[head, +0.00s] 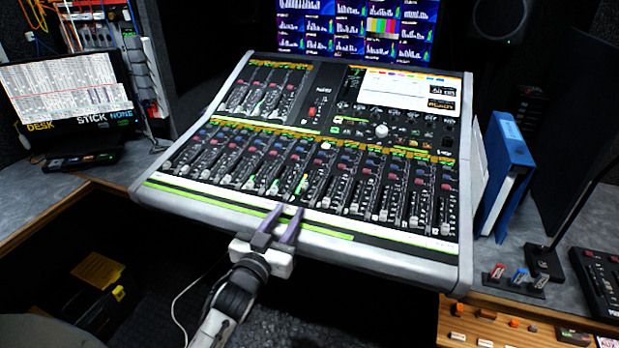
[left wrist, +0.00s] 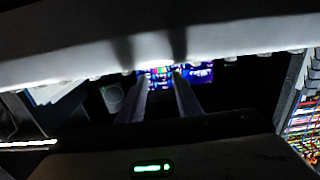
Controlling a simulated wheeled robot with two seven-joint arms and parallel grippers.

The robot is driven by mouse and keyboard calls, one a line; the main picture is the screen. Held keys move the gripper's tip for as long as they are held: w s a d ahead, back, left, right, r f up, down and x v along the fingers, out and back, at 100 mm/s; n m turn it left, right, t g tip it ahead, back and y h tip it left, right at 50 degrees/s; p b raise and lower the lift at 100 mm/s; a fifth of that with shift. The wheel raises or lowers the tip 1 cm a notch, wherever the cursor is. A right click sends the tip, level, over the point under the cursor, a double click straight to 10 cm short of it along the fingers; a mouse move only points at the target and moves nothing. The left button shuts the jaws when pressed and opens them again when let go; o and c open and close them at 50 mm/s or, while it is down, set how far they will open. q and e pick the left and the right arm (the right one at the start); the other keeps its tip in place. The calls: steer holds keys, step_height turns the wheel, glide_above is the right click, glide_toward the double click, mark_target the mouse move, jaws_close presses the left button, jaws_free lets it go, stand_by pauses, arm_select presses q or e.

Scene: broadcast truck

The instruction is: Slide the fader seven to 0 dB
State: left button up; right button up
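The mixing console (head: 310,232) fills the middle of the head view, with a long lower row of faders. The number labels are too small to read. Counting from the left, fader seven appears to be the one with its cap (head: 300,187) a little above the neighbouring caps, beside lit green and yellow marks. My left gripper (head: 286,211) is over the console's front edge, just below and left of that fader. Its two fingers are apart with nothing between them. They also show in the left wrist view (left wrist: 160,80), below the pale console edge. My right gripper is out of view.
A blue binder (head: 508,165) stands at the console's right. A small desk microphone (head: 545,258) and a button panel (head: 600,280) are at the lower right. A laptop-like screen (head: 66,92) is at the left. Wall monitors (head: 360,25) are behind.

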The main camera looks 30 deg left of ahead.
mark_target(302, 188)
arm_select(q)
steer(key=x, duration=0.9)
steer(key=shift+r, duration=0.15)
jaws_close()
